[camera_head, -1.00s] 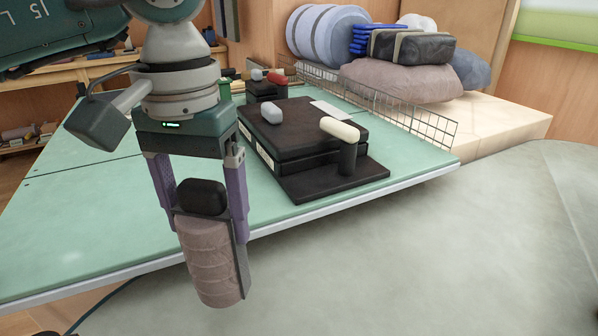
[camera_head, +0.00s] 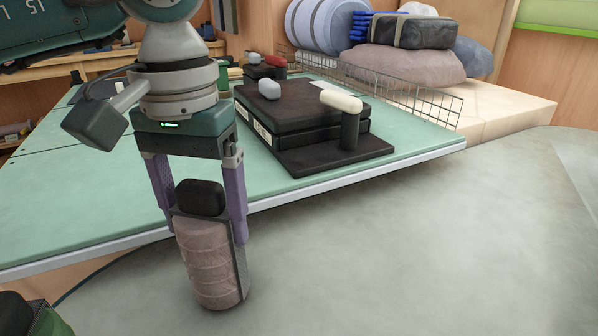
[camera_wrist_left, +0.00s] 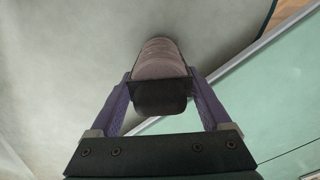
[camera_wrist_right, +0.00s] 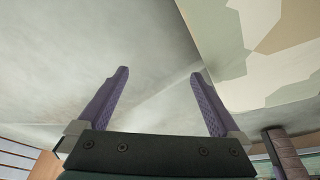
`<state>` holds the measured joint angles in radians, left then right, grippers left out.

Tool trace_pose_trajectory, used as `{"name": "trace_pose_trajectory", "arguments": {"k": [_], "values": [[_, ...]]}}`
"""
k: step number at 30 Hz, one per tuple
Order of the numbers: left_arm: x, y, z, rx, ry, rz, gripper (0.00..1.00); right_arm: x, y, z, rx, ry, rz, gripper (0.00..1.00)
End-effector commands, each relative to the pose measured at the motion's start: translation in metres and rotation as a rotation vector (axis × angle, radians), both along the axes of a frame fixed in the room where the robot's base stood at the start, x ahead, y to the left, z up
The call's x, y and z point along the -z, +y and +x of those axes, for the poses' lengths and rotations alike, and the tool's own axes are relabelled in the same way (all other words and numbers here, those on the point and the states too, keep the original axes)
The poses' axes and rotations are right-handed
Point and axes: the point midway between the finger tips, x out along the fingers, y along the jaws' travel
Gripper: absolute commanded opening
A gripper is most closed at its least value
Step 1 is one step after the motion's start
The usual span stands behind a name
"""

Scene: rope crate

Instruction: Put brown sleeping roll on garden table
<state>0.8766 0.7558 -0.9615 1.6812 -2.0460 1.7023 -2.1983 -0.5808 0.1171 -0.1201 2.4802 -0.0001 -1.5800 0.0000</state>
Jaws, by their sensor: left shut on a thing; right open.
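The brown sleeping roll (camera_head: 210,268) hangs upright, slightly tilted, from my left gripper (camera_head: 206,222). The gripper is shut on the black piece at its top, with purple fingers on either side. In the left wrist view the roll (camera_wrist_left: 160,58) lies beyond the fingers, over a grey surface. A light-green table (camera_head: 110,215) with a pale edge stands behind the roll; I cannot tell whether it is the garden table. My right gripper (camera_wrist_right: 160,95) is open and empty in the right wrist view, and is not recognisable in the head view.
Black cases (camera_head: 305,120) with a cream-topped post (camera_head: 350,125) stand on the green table. A wire basket (camera_head: 410,98) borders it. Stacked rolls and bags (camera_head: 405,72) lie behind. The green table's front left is clear. A camouflage-patterned surface (camera_wrist_right: 270,50) shows in the right wrist view.

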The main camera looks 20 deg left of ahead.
Motion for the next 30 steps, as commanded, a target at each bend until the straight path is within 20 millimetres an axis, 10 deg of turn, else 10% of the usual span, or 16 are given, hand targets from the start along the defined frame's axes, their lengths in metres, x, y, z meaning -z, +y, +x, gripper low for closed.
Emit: {"name": "trace_pose_trajectory", "arguments": {"k": [21,22,30], "values": [[0.011,0.0,0.0,0.0,-0.001,-0.001,0.04,0.011,-0.001,0.0,-0.003,0.0,-0.004,1.0],[0.01,0.0,0.0,0.0,-0.001,-0.001,0.85,0.01,-0.001,0.0,-0.003,0.0,-0.004,1.0],[0.01,0.0,0.0,0.0,0.0,0.0,1.0,0.01,-0.001,0.0,-0.004,0.0,-0.005,1.0]]}}
